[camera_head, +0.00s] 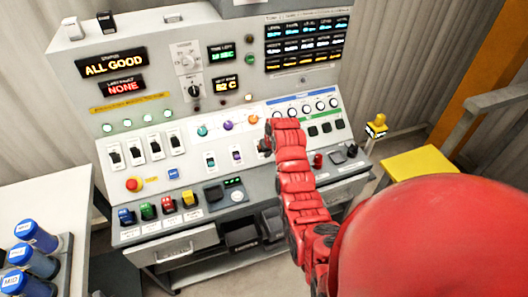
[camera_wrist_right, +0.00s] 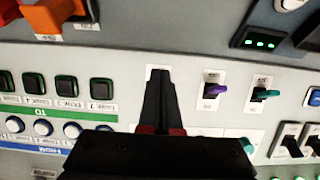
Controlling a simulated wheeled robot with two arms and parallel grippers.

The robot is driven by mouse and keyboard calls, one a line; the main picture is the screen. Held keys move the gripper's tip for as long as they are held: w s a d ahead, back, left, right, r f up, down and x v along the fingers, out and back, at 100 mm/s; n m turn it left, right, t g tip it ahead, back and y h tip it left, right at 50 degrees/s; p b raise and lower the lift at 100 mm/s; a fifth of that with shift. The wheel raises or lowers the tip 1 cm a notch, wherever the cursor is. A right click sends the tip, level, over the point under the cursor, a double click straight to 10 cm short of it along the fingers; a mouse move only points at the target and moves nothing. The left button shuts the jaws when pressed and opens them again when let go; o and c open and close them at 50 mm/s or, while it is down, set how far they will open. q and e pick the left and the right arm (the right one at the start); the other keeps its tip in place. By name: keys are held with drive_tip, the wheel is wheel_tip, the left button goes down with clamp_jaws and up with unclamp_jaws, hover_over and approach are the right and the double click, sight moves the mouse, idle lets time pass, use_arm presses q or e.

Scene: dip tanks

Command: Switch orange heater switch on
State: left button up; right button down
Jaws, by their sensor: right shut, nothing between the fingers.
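My right gripper (camera_head: 263,146) is shut and empty at the sloping front of the control console. Its closed black fingers also show in the right wrist view (camera_wrist_right: 159,75), just under a small white label plate. The plate is in line with a purple toggle switch (camera_wrist_right: 215,90) and a teal toggle switch (camera_wrist_right: 266,94). Whatever switch belongs to that plate is hidden behind my fingers, so I cannot see the orange heater switch or its position. An orange round knob (camera_head: 253,119) shows above my gripper in the head view. My left gripper is not in view.
The console (camera_head: 160,100) carries lit displays, round knobs and several dark square buttons (camera_wrist_right: 65,86). Coloured blocks and a red emergency button (camera_head: 133,184) line its lower left. Blue jars (camera_head: 36,236) stand on a side table. A yellow stool (camera_head: 419,163) stands at right.

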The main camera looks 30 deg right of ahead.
drive_tip(key=shift+r, duration=0.15)
drive_tip(key=p+v, duration=0.1)
drive_tip(key=v, duration=0.6)
drive_tip(key=shift+w+r+p, duration=0.15)
drive_tip(key=shift+w+p, duration=0.15)
drive_tip(key=shift+w, duration=0.05)
